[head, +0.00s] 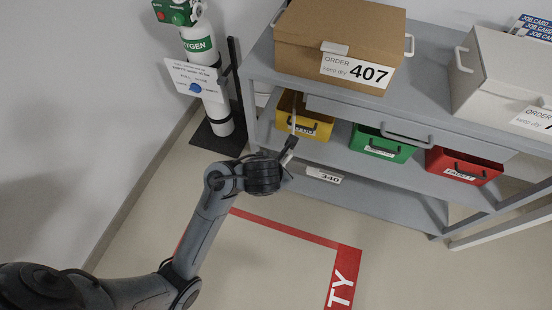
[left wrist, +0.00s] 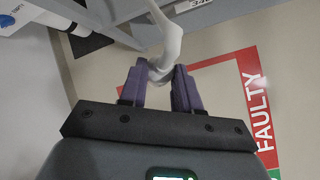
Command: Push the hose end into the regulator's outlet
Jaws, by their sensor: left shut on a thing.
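The left gripper (head: 289,148) is in front of the shelf, below the yellow bin. In the left wrist view its purple fingers (left wrist: 160,84) are closed around a pale hose (left wrist: 172,42), which bends upward out of the frame. A thin pale part of the hose (head: 293,112) shows above the gripper in the head view. The green regulator (head: 180,14) with a red part sits on the oxygen cylinder (head: 208,92) at the upper left, well apart from the gripper. Its outlet cannot be made out. The hose's end is not clear. The right gripper is out of view.
A grey shelf (head: 428,88) holds a brown order box (head: 300,38), a white box (head: 500,75), and yellow (head: 318,128), green (head: 400,150) and red (head: 470,160) bins. A sign (head: 176,72) hangs on the cylinder. Red-taped floor (head: 285,228) is clear.

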